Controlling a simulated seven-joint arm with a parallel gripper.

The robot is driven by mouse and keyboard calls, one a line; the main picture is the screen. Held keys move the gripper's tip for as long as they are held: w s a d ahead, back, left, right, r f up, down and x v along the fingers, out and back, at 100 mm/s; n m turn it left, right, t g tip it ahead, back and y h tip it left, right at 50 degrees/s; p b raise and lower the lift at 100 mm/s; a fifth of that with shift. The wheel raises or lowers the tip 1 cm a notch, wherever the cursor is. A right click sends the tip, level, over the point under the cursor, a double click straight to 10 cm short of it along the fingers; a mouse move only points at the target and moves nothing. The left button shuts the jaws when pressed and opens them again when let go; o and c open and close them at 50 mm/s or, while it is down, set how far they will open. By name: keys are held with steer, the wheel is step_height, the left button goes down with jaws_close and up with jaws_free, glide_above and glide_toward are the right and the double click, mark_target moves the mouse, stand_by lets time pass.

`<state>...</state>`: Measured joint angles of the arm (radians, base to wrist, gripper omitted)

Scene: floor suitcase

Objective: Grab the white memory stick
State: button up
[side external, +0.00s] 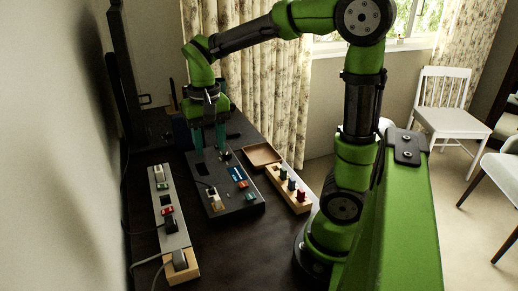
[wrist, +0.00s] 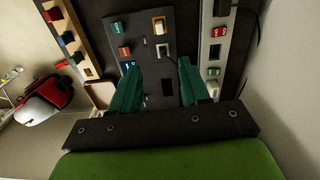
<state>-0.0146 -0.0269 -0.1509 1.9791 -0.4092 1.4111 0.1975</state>
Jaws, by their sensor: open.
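My gripper (side external: 209,148) is open over the far part of the dark panel (side external: 244,209). Its two green fingers point down, and it also shows in the wrist view (wrist: 158,68) with no object clearly held between them. A small white piece (side external: 213,193) stands on the near part of the panel, and appears pale with a yellowish edge in the wrist view (wrist: 158,25). Another white piece (side external: 159,174) sits at the far end of the grey strip. I cannot tell for sure which white piece is the memory stick.
The grey strip (side external: 176,241) lies left of the panel, with a red switch and cables. A wooden block (side external: 302,205) with several coloured pegs and a wooden tray (side external: 263,153) lie to the right. Blue, red and green pieces sit on the panel. A wall borders the left side.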

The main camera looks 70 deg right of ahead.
glide_above(217, 198)
steer(key=f, duration=1)
steer(key=shift+w+d+f, duration=0.15)
steer(key=shift+w+d, duration=0.05)
steer(key=shift+w, duration=0.05)
steer(key=shift+s+a+f, duration=0.1)
steer(key=shift+s+f, duration=0.05)
steer(key=shift+f, duration=1.2)
steer(key=shift+s+a+f, duration=0.1)
steer(key=shift+f, duration=1.2)
jaws_close()
